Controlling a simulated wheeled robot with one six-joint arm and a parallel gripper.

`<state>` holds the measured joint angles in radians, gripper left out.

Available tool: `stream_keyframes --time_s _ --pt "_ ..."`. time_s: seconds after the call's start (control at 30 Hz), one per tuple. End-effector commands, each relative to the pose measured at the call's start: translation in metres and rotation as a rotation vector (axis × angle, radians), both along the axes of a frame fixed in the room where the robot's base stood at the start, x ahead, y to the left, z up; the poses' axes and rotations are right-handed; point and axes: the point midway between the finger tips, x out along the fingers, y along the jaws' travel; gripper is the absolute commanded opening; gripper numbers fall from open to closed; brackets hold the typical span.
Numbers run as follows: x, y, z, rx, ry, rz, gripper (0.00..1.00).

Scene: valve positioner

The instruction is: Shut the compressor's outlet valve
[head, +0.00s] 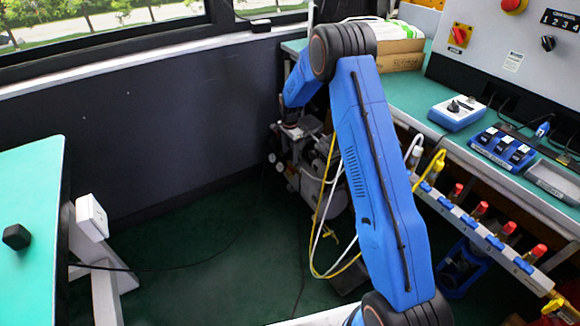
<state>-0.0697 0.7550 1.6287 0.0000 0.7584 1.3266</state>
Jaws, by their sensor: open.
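The compressor (318,190) is the grey machine on the floor beyond my arm, under the left end of the bench. My blue arm covers its right side, and its outlet valve is too small and cluttered to pick out. My arm reaches over toward the compressor, with its far end bent down above the machine's upper left. My gripper (291,131) is small and dark there, close to the compressor's top. It is open, but its fingertips blend into the machine. I cannot tell whether it touches anything.
Yellow and white hoses hang in loops right of the compressor. A manifold (483,229) with several red-capped fittings runs along the green bench (412,100) at right. A green table (30,215) stands at left with a white stand beside it. The dark floor between is mostly clear, crossed by a thin cable.

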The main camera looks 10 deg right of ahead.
Motion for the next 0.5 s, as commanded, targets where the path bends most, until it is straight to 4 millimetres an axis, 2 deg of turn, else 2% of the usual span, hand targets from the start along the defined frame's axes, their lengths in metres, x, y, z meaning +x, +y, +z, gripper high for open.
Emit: stream_keyframes --time_s 0.3,0.5 --pt "0.000 0.000 -0.055 0.000 0.001 0.000 0.58" --pt "0.000 0.000 -0.075 0.000 0.000 0.000 0.58"
